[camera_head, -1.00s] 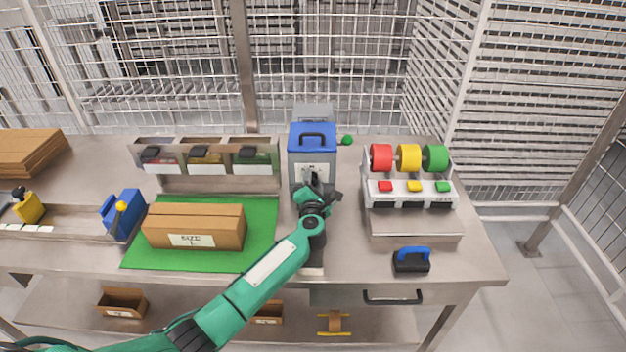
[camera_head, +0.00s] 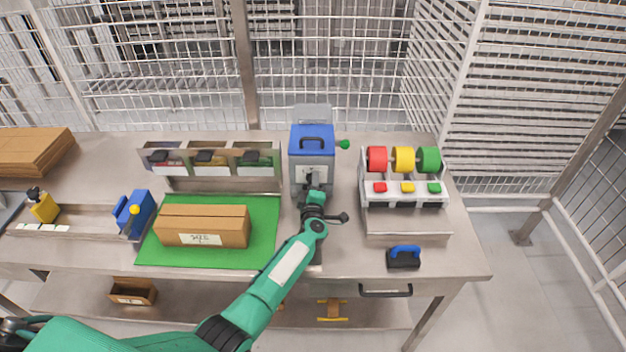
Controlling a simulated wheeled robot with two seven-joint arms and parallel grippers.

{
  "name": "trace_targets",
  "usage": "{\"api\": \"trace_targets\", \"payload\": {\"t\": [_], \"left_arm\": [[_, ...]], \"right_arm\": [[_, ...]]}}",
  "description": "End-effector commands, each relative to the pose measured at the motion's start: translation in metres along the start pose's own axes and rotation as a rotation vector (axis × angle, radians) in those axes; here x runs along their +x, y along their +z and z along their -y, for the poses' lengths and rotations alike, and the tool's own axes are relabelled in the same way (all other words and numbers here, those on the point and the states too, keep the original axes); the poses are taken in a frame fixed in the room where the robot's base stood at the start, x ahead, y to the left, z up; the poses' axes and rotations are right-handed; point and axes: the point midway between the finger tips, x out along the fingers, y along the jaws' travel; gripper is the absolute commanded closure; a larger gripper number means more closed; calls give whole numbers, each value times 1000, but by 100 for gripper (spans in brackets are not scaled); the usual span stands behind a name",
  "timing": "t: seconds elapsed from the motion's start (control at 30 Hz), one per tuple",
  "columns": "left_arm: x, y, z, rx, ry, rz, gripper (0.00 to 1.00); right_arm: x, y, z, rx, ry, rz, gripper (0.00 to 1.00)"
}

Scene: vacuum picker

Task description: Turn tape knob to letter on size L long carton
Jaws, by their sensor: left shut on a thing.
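The blue-lidded grey tape machine (camera_head: 312,143) stands at the back middle of the table, with a white dial plate (camera_head: 302,172) on its front. My left gripper (camera_head: 311,180) is at the lower front of this plate, shut on what looks like the tape knob. The knob is mostly hidden behind the gripper, so the letter it points to cannot be read. The long brown carton (camera_head: 202,222) lies closed on the green mat (camera_head: 258,240), left of my arm. Its white label (camera_head: 200,239) is too small to read surely. My right gripper is not in view.
A rack with red, yellow and green rolls (camera_head: 403,160) stands right of the machine. A blue-handled black tool (camera_head: 403,258) lies in front of it. A blue tape dispenser (camera_head: 133,213) is left of the mat. A compartment rack (camera_head: 222,160) stands behind the mat.

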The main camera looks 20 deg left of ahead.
Motion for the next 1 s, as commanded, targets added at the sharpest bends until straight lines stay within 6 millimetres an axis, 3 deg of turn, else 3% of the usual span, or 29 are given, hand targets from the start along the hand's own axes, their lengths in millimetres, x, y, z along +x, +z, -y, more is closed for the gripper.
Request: {"api": "trace_targets", "payload": {"t": [0.5,1.0], "left_arm": [[-1,1,3,405,-3,3,86],[-1,0,5,532,-2,3,86]], "right_arm": [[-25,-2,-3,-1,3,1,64],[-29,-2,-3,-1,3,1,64]]}}
